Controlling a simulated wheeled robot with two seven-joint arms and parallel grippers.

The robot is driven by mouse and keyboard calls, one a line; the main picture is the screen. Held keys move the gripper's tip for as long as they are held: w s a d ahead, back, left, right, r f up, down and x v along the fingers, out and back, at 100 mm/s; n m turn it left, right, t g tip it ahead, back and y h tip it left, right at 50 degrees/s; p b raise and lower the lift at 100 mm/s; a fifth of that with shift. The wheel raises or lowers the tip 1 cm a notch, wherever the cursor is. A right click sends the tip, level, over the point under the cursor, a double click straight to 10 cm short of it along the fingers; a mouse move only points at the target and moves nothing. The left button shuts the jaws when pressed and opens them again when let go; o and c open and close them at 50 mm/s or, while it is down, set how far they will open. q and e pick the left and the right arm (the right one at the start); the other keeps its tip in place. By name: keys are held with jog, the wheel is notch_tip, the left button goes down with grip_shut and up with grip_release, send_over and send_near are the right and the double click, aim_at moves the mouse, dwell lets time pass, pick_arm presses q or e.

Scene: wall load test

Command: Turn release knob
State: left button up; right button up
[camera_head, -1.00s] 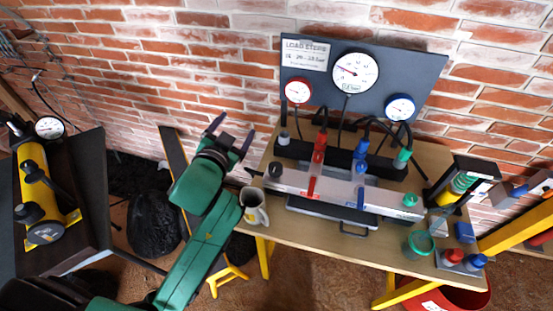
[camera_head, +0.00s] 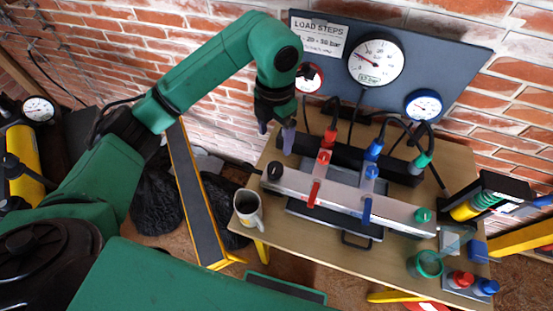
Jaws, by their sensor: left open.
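A pale manifold bar (camera_head: 340,197) lies along the bench. A round black knob (camera_head: 275,170) stands at its left end and a green knob (camera_head: 422,215) at its right end; no label shows which is the release knob. A red lever (camera_head: 315,193) and a blue lever (camera_head: 368,206) cross the bar between them. My left gripper (camera_head: 276,130) comes down from above, open and empty, its purple-grey fingertips above and behind the black knob, apart from it in the picture. The exact height gap is unclear. My right gripper is not in view.
The gauge board (camera_head: 450,60) stands behind the bench (camera_head: 290,245), with a large white gauge (camera_head: 376,60) and a blue-rimmed one (camera_head: 423,104); my arm partly covers the red-rimmed one (camera_head: 309,78). A mug (camera_head: 247,208) stands at the bench's left edge. Hoses arch behind the bar.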

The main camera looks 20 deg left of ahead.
aim_at(275, 167)
pick_arm(q)
notch_tip(275, 167, down, 12)
jog(key=p, duration=0.3)
jog(key=shift+s, duration=0.1)
jog(key=shift+f, duration=0.55)
jog(key=c, duration=1.4)
